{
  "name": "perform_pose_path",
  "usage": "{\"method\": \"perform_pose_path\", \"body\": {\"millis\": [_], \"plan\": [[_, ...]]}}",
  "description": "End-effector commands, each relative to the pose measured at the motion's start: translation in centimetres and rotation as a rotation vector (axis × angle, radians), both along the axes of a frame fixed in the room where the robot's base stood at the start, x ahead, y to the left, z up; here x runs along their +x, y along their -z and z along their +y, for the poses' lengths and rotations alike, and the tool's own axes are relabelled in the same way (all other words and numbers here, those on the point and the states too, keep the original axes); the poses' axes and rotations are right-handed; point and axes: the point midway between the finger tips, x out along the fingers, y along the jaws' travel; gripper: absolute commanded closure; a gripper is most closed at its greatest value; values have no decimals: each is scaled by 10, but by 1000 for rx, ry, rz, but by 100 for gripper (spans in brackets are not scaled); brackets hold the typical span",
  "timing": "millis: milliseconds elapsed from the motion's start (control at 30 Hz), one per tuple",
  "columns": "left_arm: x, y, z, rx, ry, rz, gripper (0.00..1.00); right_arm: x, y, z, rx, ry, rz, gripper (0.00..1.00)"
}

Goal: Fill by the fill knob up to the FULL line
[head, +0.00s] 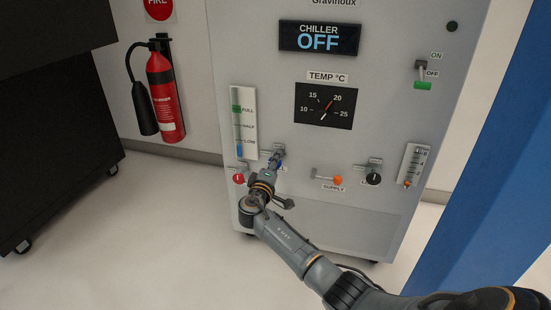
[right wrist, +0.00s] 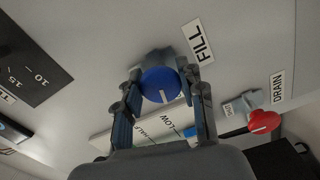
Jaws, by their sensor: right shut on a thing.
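The blue fill knob (right wrist: 160,86) has a white mark and sits beside the FILL label (right wrist: 197,40) in the right wrist view. My right gripper (right wrist: 162,76) has a finger on each side of the knob and is shut on it. In the head view the right gripper (head: 275,160) reaches the chiller's front and mostly hides the knob. The level gauge (head: 243,122) stands upright above, marked FULL, HALF and LOW. Its blue column (head: 239,151) is short, near the LOW mark and well below the green FULL mark (head: 237,109). My left gripper is not in view.
A red drain knob (right wrist: 264,121) is close beside the fill knob. An orange supply handle (head: 337,180) and a black knob (head: 373,179) are to the right. The chiller display (head: 319,38) reads OFF. A fire extinguisher (head: 165,95) hangs at the left.

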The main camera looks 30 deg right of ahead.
Motion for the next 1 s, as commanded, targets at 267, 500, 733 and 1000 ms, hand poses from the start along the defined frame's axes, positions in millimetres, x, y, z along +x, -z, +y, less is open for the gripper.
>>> {"method": "perform_pose_path", "body": {"millis": [267, 500, 733, 1000], "plan": [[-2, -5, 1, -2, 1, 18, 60, 0, -1, 1, -89, -1, 107, 92], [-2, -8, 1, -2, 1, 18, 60, 0, 0, 1, -122, -1, 144, 92], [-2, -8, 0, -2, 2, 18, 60, 0, 1, 1, -127, -2, 149, 92], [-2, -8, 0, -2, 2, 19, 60, 0, 1, 1, -125, -1, 149, 47]]}}
